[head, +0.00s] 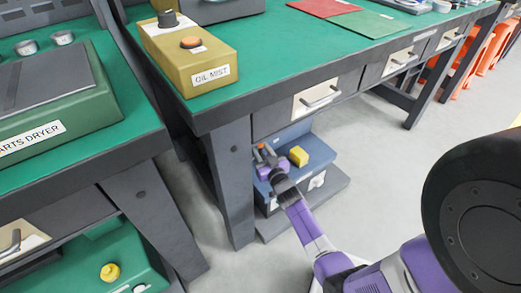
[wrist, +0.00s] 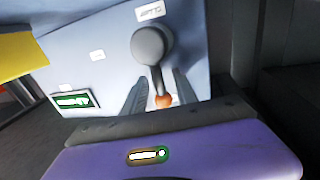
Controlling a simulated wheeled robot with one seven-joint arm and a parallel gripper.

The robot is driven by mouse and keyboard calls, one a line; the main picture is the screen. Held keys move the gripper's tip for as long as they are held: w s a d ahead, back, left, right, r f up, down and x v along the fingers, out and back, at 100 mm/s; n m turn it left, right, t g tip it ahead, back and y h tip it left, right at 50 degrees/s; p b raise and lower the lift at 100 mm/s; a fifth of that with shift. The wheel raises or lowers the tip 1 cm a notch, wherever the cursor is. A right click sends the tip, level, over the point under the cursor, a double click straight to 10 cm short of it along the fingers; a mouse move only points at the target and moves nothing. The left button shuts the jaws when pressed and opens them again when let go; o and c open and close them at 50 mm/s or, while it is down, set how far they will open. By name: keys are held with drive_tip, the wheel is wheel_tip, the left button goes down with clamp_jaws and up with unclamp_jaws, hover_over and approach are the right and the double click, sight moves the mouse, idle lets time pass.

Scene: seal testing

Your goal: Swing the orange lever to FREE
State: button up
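In the wrist view the lever has a round grey hub (wrist: 152,44) and a grey arm pointing down to an orange tip (wrist: 163,100). It sits on a pale blue-grey panel (wrist: 112,75). My gripper (wrist: 161,88) is open, with one dark finger on each side of the lever's lower end. I see gaps beside the orange tip and no clear grip on it. A white label (wrist: 150,11) above the hub and a green plate (wrist: 73,101) at left are too blurred to read. In the head view my purple gripper (head: 266,160) is at the blue-grey unit (head: 290,135) under the bench.
A yellow OIL MIST box (head: 190,60) stands above. Grey floor (head: 385,150) is clear to the right.

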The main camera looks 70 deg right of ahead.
drive_tip(key=shift+c, duration=0.2)
clamp_jaws()
drive_tip(key=shift+r, duration=0.2)
idle(0.9)
